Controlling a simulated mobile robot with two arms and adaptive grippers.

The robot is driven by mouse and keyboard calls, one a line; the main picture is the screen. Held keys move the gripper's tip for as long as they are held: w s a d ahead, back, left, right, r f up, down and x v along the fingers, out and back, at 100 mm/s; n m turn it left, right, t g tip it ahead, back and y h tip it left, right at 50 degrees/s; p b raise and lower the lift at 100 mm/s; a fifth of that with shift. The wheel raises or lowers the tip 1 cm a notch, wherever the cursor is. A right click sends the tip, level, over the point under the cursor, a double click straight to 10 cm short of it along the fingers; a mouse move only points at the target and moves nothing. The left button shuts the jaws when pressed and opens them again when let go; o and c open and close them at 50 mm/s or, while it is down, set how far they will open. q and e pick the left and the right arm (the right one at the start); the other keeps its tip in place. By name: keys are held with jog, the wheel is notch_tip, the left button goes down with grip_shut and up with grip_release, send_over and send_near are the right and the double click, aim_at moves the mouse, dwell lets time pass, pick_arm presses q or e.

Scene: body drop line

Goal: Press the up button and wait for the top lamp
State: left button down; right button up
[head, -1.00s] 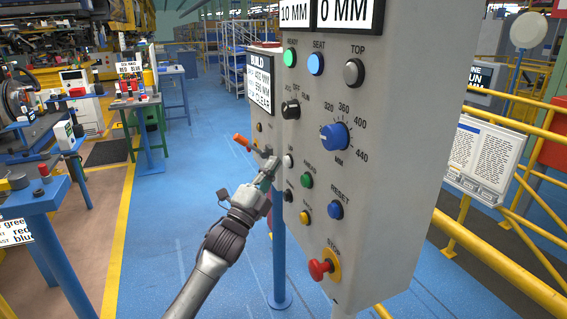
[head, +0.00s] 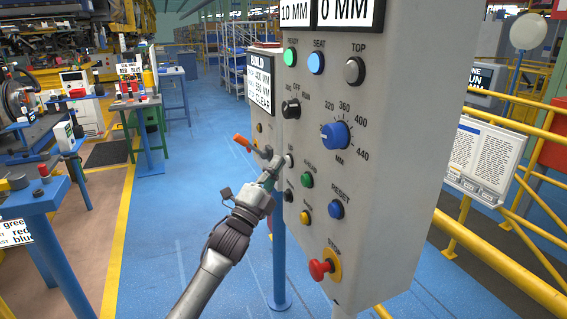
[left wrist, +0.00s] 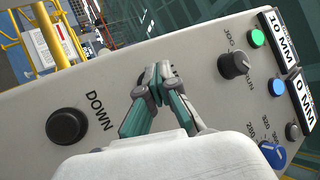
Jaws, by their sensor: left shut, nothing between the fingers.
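The grey control box stands on a post, with the white UP button (head: 289,160) on its face and the black DOWN button (head: 288,195) below it. The DOWN button also shows in the left wrist view (left wrist: 68,126). The TOP lamp (head: 354,71) is grey and unlit. The READY lamp (head: 290,57) is green and the SEAT lamp (head: 316,64) is blue. My left gripper (head: 279,163) is shut and empty, its fingertips right at the UP button; I cannot tell whether they touch. In the left wrist view the fingers (left wrist: 160,77) hide that button. My right gripper is not in view.
The box also carries a mode selector (head: 291,109), a blue MM dial (head: 334,136), green and yellow buttons, a blue RESET button (head: 336,209) and a red STOP button (head: 320,269). Displays read 10 MM and 0 MM. Yellow railings (head: 500,258) stand at right. Blue floor is open at left.

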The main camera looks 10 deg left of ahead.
pick_arm(q)
jog(key=shift+s+a+p, duration=0.3)
jog(key=shift+s+a, duration=0.25)
jog(key=shift+a, duration=0.2)
jog(key=s+a+p, duration=0.1)
jog(key=s+a, duration=0.2)
jog(key=a, duration=0.2)
jog(key=shift+s, duration=0.2)
dwell(0.3)
dwell(0.3)
